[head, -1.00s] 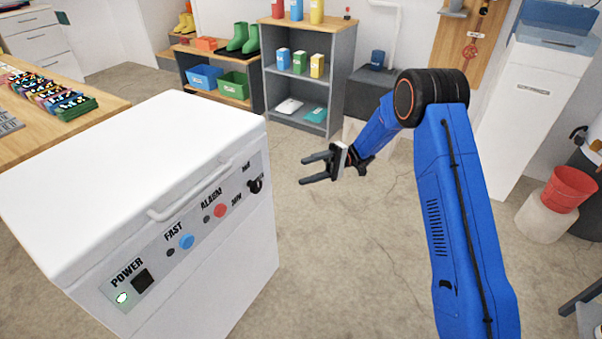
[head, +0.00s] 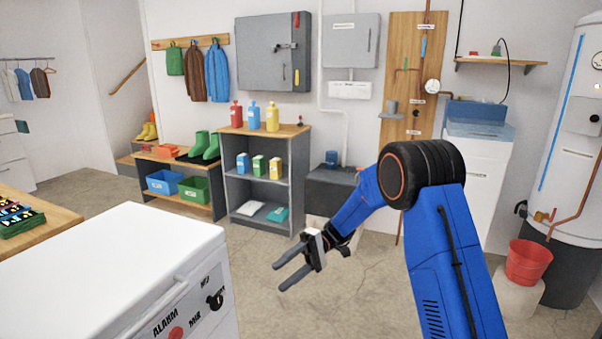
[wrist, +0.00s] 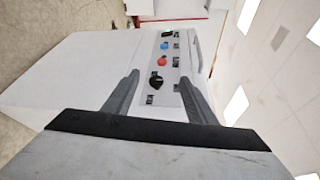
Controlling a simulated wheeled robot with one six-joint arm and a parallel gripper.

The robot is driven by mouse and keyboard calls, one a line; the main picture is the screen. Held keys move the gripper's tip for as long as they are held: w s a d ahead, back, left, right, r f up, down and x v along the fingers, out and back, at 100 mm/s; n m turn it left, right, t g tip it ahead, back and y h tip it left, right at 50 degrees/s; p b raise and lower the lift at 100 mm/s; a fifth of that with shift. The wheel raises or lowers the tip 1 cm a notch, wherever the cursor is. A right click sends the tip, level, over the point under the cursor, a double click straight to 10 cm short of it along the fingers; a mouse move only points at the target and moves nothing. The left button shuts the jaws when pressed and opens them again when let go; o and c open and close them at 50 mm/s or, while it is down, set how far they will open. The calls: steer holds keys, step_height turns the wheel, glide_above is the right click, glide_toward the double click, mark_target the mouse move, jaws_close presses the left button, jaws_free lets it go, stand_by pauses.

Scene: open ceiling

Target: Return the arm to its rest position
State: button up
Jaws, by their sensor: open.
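My gripper (head: 283,274) is open and empty in the head view. It hangs in the air to the right of the white chest freezer (head: 120,255), with its fingers pointing left and slightly down. My blue arm is bent at a raised black elbow, clear of the furniture. In the wrist view the two fingers (wrist: 155,90) stand apart, with the freezer's control panel (wrist: 168,65) seen beyond and between them. In the head view only the upper part of the panel shows, with a red button and a black knob.
A grey shelf (head: 262,225) with bottles and boxes stands behind. A red bucket (head: 527,262) on a pale block and a white water heater (head: 575,130) are at the right. A wooden table (head: 50,222) is at the left. The floor around my gripper looks clear.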

steer(key=s+d+r+m+t+h, duration=0.3)
steer(key=s+d+r+t+h, duration=0.35)
steer(key=s+d, duration=0.85)
steer(key=s+d+r+m+t+h, duration=0.1)
steer(key=s+d+m+t+h, duration=0.3)
steer(key=s+d+t, duration=0.6)
steer(key=shift+s+d+r+h, duration=0.5)
steer(key=shift+s+d, duration=2.05)
steer(key=shift+d, duration=1.75)
steer(key=shift+f, duration=0.1)
